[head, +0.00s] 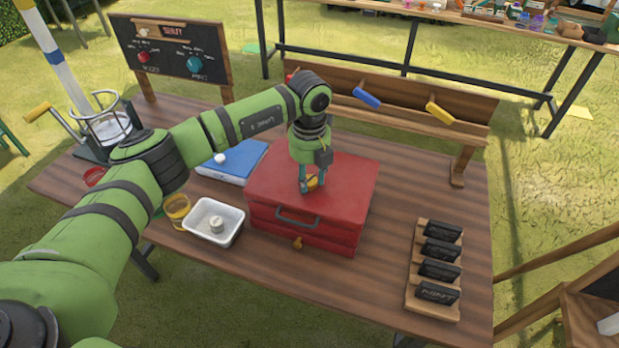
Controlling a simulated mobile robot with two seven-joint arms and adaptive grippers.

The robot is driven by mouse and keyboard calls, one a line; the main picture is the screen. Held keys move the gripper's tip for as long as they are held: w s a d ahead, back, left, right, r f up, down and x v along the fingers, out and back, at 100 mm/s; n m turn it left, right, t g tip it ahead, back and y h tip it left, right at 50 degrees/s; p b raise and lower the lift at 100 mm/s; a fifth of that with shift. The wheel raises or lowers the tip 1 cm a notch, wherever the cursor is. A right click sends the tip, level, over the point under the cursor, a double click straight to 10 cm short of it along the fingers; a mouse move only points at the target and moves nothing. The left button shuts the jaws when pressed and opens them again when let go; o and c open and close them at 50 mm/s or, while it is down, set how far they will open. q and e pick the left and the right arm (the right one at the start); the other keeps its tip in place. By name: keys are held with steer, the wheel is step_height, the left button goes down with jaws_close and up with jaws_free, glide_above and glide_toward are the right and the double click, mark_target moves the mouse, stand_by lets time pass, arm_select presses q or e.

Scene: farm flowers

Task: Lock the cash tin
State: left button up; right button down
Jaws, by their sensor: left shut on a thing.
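The red cash tin (270,188) stands on the wooden table with its lid down and a dark handle (297,218) on its front. A small brass-coloured piece (298,243) shows low on the tin's front; I cannot tell if it is a key or a lock part. My left gripper (312,187) points down over the top of the tin, shut on a small orange-yellow thing (313,183). The fingers hide part of that thing, and I cannot tell if it touches the lid. My right gripper is not in view.
A white tray (199,231) with a small pale object stands left of the tin, near a blue book (243,158). A wooden rack (421,297) of dark labelled blocks stands at right. A wooden rail (335,95) runs behind. Table between tin and rack is clear.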

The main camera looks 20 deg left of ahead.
mark_target(310, 180)
arm_select(q)
steer(key=shift+s+f+n+b, duration=0.15)
steer(key=shift+n+b, duration=0.35)
steer(key=shift+n, duration=1.8)
steer(key=o, duration=1.2)
steer(key=shift+c, duration=0.2)
steer(key=shift+r, duration=0.25)
step_height(310, 180, up, 12)
steer(key=shift+f, duration=0.2)
